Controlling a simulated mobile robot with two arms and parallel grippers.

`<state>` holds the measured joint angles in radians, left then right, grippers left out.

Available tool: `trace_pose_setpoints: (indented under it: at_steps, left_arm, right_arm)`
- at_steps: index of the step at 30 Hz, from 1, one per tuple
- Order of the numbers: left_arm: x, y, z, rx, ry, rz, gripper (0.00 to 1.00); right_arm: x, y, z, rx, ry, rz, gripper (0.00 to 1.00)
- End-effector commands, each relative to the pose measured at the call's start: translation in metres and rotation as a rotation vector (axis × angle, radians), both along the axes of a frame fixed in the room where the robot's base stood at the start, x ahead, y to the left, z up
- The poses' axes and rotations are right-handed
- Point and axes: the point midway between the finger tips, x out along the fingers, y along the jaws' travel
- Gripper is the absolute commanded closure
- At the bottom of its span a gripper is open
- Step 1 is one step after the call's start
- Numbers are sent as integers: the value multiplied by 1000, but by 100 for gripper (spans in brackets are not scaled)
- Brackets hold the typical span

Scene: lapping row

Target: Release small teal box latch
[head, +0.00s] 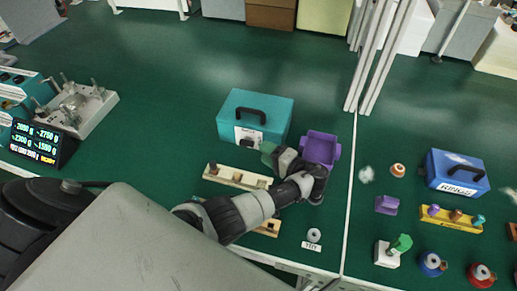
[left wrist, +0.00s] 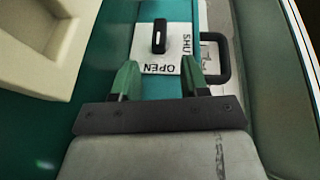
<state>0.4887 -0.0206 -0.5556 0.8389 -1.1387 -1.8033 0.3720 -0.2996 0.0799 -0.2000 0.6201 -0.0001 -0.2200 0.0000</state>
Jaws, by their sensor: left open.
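The small teal box (head: 268,103) stands on the green bench with its lid down and a black handle on top. Its front has a white plate with a black latch (left wrist: 159,36), which lies lengthwise up and down in the left wrist view. The plate reads OPEN below the latch and SHUT to its right. My left gripper (left wrist: 158,80) is open and empty, its green fingers short of the latch, which lies ahead of the gap between them. In the head view the gripper (head: 272,156) is just in front of the box. My right gripper is not in view.
A purple bin (head: 322,147) stands close to the right of my left gripper. A cream slotted rack (head: 228,176) lies in front of the box, partly behind my arm. A blue RINGS box (head: 455,172) stands beyond the white line.

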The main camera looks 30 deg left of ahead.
Motion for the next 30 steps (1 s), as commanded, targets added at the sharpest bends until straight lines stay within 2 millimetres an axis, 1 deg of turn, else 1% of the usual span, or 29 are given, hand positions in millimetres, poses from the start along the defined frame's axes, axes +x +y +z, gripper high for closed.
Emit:
trace_pose_setpoints:
  at_steps: [1, 3, 6, 10, 15, 30]
  left_arm:
    - [-2, -12, -1, -4, -1, -2, 55]
    - [-4, -26, 0, -3, -2, -2, 55]
    - [-7, -43, 2, -3, 0, -1, 55]
    - [-9, -58, 5, -1, 0, -1, 55]
    - [-10, -65, 7, 1, 0, 1, 55]
    - [-10, -64, 8, 0, 0, 1, 55]
  right_arm:
    - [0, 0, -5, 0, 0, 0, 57]
    - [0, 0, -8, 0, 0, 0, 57]
    - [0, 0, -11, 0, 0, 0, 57]
    - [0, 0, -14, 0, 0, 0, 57]
    - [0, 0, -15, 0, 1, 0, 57]
    - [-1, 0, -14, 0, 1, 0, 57]
